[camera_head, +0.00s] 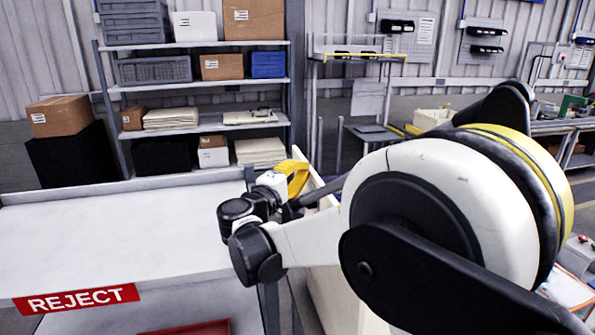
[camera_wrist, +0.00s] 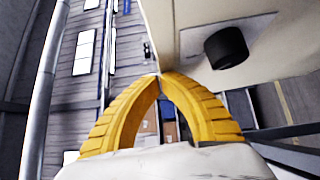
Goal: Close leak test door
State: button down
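My gripper (camera_wrist: 160,77) has its two yellow ribbed fingers closed together at the tips, with nothing visible between them. In the wrist view the tips are at the lower corner of a cream panel (camera_wrist: 186,35); I cannot tell whether they touch it. A black round knob (camera_wrist: 227,47) sits on a cream surface to the right. I cannot tell which of these cream parts is the leak test door. In the head view my gripper (camera_head: 294,176) is beside a cream upright part (camera_head: 318,188), mostly hidden behind my arm.
A white-topped table (camera_head: 110,235) with a red REJECT label (camera_head: 76,299) stands at the left. A shelf rack (camera_head: 200,84) with boxes and bins stands behind it. A workbench (camera_head: 572,125) is at the far right. My arm blocks much of the right side.

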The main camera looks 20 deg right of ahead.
jog(key=d+f+m+g+y, duration=0.2)
jog(key=d+f+m+y, duration=0.15)
jog(key=d, duration=1.25)
jog(key=d+f+m+g+y, duration=0.15)
jog(key=d+f, duration=0.35)
jog(key=d, duration=1)
jog(key=d+f+m+y+b, duration=0.1)
jog(key=d+f+y+b, duration=0.1)
jog(key=d+f, duration=0.3)
jog(key=d+f+m+y+b, duration=0.1)
jog(key=d+f+b, duration=0.3)
jog(key=f, duration=0.6)
jog(key=d+f+m+y+b, duration=0.1)
jog(key=d+f+y+b, duration=0.2)
jog(key=d+f, duration=0.3)
notch_tip(320, 180, down, 3)
jog(key=shift+r+m+g+y+b, duration=0.15)
jog(key=shift+m+g+y+b, duration=0.15)
jog(key=shift+b, duration=0.15)
jog(key=shift+d+f+b, duration=0.15)
jog(key=shift+f+b, duration=0.15)
jog(key=shift+f, duration=0.55)
